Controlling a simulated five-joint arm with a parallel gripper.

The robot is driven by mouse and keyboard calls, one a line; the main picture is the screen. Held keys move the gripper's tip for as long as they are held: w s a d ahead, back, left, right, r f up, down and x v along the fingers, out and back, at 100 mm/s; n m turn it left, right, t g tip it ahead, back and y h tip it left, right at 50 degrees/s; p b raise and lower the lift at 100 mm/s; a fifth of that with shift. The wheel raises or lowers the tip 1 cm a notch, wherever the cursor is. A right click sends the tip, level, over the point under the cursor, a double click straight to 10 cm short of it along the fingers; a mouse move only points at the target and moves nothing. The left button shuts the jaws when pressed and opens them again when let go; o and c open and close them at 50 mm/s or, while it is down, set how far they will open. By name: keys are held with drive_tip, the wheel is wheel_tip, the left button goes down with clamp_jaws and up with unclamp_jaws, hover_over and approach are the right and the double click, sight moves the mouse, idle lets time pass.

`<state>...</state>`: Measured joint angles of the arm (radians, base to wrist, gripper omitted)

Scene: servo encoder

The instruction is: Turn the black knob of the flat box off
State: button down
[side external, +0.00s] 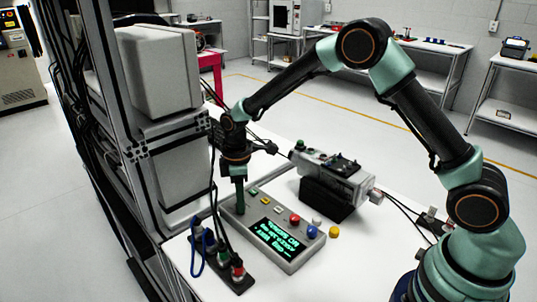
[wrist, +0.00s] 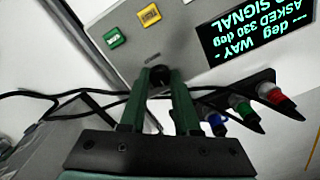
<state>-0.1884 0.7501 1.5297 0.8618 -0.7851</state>
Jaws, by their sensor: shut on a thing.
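The flat grey box (side external: 297,259) lies on the white table, with small buttons and a dark screen (side external: 278,232) bearing green text. In the wrist view the screen (wrist: 250,30) appears upside down and includes "ASKED 330 deg". My gripper (side external: 239,209) points down at the box's left end. In the wrist view its two green fingers (wrist: 160,78) are shut on the black knob (wrist: 158,74), one on each side. The fingers partly hide the knob, and its pointer cannot be made out. In the side view the knob is hidden behind the fingers.
A black strip with coloured plugs (side external: 238,270) and a blue cable lies left of the box. A servo unit (side external: 338,177) on a black stand (side external: 328,201) stands behind it. A yellow button (side external: 334,232) is near the box's right end. Tall grey equipment (side external: 160,75) rises at the left.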

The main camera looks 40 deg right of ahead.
drive_tip(key=shift+m, duration=0.3)
drive_tip(key=m, duration=0.3)
drive_tip(key=shift+m, duration=0.3)
drive_tip(key=shift+r+m, duration=0.1)
drive_tip(key=shift+m, duration=2.1)
drive_tip(key=c, duration=0.6)
unclamp_jaws()
wheel_tip(320, 180, up, 12)
drive_tip(key=shift+r, duration=0.1)
